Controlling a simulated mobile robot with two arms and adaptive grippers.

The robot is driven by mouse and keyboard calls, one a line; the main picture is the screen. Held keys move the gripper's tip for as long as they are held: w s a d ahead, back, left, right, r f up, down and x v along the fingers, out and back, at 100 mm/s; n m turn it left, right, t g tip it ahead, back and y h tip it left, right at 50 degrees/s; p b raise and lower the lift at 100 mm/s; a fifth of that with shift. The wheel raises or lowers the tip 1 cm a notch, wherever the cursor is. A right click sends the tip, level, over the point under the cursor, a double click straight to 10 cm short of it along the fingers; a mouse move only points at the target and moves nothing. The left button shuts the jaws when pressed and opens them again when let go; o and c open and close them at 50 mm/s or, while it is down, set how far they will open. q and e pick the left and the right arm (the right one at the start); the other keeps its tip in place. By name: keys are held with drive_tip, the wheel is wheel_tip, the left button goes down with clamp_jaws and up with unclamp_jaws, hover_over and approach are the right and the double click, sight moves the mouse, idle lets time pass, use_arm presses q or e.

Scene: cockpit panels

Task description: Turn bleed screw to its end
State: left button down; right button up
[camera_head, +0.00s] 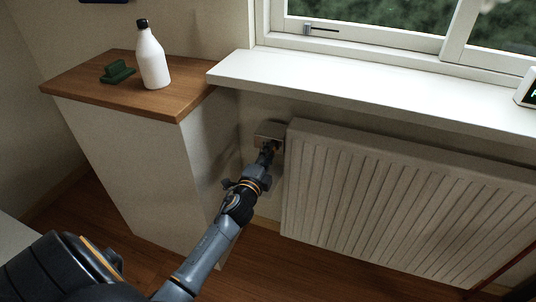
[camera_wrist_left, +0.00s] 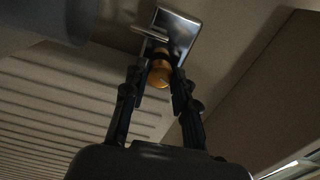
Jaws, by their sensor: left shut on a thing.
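The bleed screw (camera_wrist_left: 160,72) is a round brass-coloured knob on a shiny metal plate (camera_wrist_left: 179,32), seen in the left wrist view. In the head view the metal plate (camera_head: 268,131) sits on the wall between the wooden-topped cabinet and the radiator. My left gripper (camera_wrist_left: 160,85) is shut on the screw, with one dark finger on each side of it. In the head view my left gripper (camera_head: 267,152) reaches up to the plate and hides most of the screw. My right gripper is in neither view.
A white ribbed radiator (camera_head: 390,205) stands close to the right of the left gripper. A white window sill (camera_head: 370,95) juts out above. The cabinet (camera_head: 130,85) at left bears a white bottle (camera_head: 152,58) and a green object (camera_head: 117,72). Open floor lies below.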

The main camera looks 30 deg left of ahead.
use_arm(q)
drive_tip(key=shift+n, duration=1.2)
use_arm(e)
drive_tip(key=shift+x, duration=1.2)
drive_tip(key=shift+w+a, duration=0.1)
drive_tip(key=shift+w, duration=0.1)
use_arm(q)
drive_tip(key=shift+f, duration=0.1)
drive_tip(key=c, duration=1.1)
unclamp_jaws()
drive_tip(key=shift+o, duration=0.2)
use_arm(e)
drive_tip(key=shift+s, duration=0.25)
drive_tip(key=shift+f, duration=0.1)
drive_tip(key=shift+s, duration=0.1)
use_arm(q)
drive_tip(key=v, duration=1.2)
